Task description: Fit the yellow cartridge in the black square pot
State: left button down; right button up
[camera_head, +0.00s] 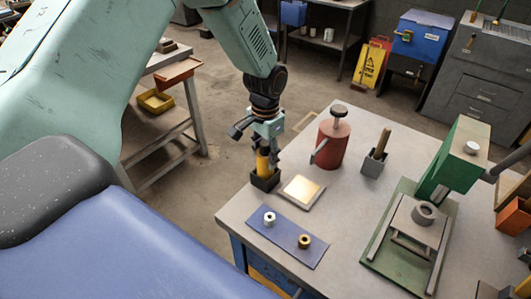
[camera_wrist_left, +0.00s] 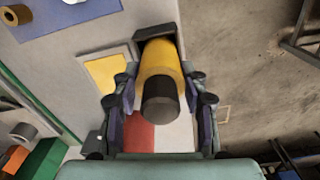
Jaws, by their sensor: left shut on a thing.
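The yellow cartridge (camera_head: 262,162) is upright in my left gripper (camera_head: 266,146), which is shut on it. In the left wrist view the cartridge (camera_wrist_left: 160,60) shows its black end cap facing the camera, between the two fingers (camera_wrist_left: 160,108). In the left wrist view the pot (camera_wrist_left: 143,34) shows behind the cartridge's far end. The cartridge's lower end meets the pot's mouth; how deep it sits is hidden. My right gripper is not in view.
A tray with a yellow plate (camera_head: 301,191) lies close beside the pot. A red can (camera_head: 332,140) stands behind it. A blue mat (camera_head: 287,236) holds two small spools. A green press (camera_head: 430,205) stands to the right. The table's edge is close to the pot.

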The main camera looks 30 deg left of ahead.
pick_arm(q)
jog(key=shift+f, duration=0.4)
jog(key=c, duration=0.6)
grip_release()
jog(key=shift+c, duration=0.2)
notch_tip(320, 180, up, 12)
jog(key=shift+r, duration=0.1)
dwell(0.5)
